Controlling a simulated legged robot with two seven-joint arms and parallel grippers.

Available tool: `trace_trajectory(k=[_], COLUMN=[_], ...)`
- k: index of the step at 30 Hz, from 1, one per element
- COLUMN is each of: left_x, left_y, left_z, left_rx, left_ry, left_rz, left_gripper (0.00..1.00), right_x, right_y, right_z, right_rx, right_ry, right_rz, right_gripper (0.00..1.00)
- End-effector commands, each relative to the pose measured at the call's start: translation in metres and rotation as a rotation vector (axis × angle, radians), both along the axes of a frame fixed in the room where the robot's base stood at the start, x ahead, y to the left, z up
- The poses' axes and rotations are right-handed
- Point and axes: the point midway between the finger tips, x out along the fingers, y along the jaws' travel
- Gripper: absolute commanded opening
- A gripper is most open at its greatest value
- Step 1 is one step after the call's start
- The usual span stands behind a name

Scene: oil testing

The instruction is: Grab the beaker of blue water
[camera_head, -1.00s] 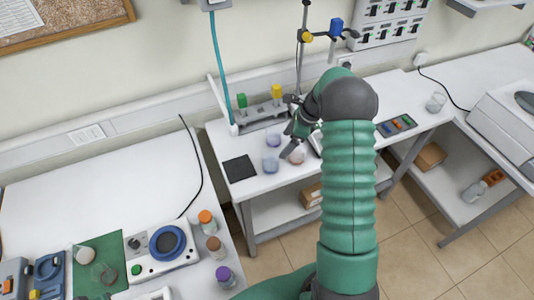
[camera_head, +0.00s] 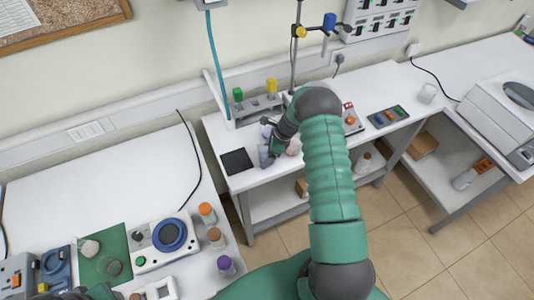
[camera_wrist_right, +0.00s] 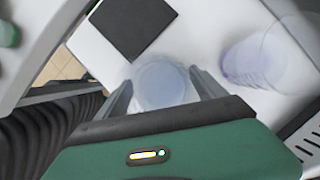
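The beaker of blue water (camera_wrist_right: 160,84) is seen from above in the right wrist view, a clear round beaker with pale blue liquid. It stands upright between the two fingers of my right gripper (camera_wrist_right: 162,88). The fingers are apart, one on each side of the beaker. I cannot tell whether they touch the glass. In the head view my right gripper (camera_head: 270,157) is low over the middle bench and partly hides the blue beaker. My left gripper is not clearly in view.
A beaker of purple liquid (camera_wrist_right: 250,64) stands close by on the right in the wrist view. A black square pad (camera_head: 237,161) lies left on the white bench. A rack with green and yellow tops (camera_head: 259,108) stands behind. A pinkish beaker (camera_head: 293,148) is to the right.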

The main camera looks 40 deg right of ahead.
Motion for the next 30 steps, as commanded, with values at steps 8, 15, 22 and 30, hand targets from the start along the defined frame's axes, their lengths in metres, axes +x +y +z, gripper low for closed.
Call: trace_trajectory(k=[8,15,22,30], left_x=[0.000,0.000,0.000,0.000], left_y=[0.000,0.000,0.000,0.000], left_z=[0.000,0.000,0.000,-0.009], left_rx=[0.000,0.000,0.000,0.000], left_ry=[0.000,0.000,0.000,0.000], left_rz=[0.000,0.000,0.000,0.000], left_gripper=[0.36,0.36,0.36,0.36], right_x=[-0.002,-0.001,-0.001,0.000], right_y=[-0.002,-0.002,-0.001,-0.002], right_z=[0.000,0.000,0.001,0.016], right_rx=[0.001,0.002,0.001,-0.001], right_ry=[-0.002,-0.001,-0.002,-0.004], right_rz=[0.000,0.000,0.000,0.000], right_gripper=[0.41,0.10,0.07,0.07])
